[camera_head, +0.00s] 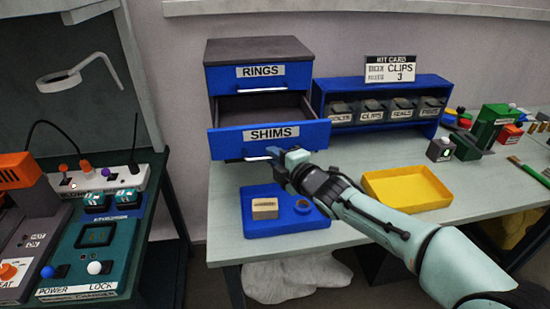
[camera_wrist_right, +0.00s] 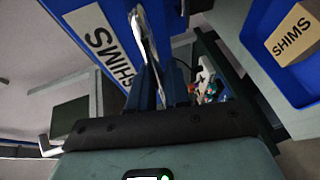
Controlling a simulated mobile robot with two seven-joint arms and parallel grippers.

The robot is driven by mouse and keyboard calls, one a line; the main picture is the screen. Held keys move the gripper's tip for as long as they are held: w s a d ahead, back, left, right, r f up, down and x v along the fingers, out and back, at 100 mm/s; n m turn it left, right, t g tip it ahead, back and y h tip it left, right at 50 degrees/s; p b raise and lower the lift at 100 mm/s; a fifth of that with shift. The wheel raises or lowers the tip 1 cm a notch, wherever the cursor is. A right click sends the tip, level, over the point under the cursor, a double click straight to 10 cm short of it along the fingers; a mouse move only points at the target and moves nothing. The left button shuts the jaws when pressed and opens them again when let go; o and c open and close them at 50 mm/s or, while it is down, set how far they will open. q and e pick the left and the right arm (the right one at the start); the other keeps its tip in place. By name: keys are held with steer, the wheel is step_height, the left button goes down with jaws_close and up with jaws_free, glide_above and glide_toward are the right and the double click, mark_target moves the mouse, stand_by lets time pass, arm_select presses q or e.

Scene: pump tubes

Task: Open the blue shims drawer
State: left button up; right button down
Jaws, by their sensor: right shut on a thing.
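The blue drawer labelled SHIMS (camera_head: 290,137) is the lower drawer of a small cabinet (camera_head: 258,50) on the table. It stands pulled out, with part of its dark inside showing above the front. Its silver handle (camera_head: 256,158) is on the front, below the label. My right gripper (camera_head: 274,154) is at that handle, shut on it. In the right wrist view the handle (camera_wrist_right: 146,35) runs between the fingers, beside the SHIMS label (camera_wrist_right: 100,38). My left gripper is not in view.
The RINGS drawer (camera_head: 258,77) above is shut. A blue tray (camera_head: 262,228) with a beige box (camera_head: 265,208) lies below the drawer. A yellow tray (camera_head: 407,189) sits right of my forearm. A blue bin rack (camera_head: 433,90) stands at the back.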

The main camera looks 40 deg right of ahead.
stand_by(0.3)
steer(key=c, duration=1.2)
jaws_free()
steer(key=shift+o, duration=0.2)
steer(key=s+a+r+p, duration=0.1)
steer(key=s+r+p, duration=0.1)
steer(key=s, duration=1.1)
steer(key=shift+a+r, duration=0.2)
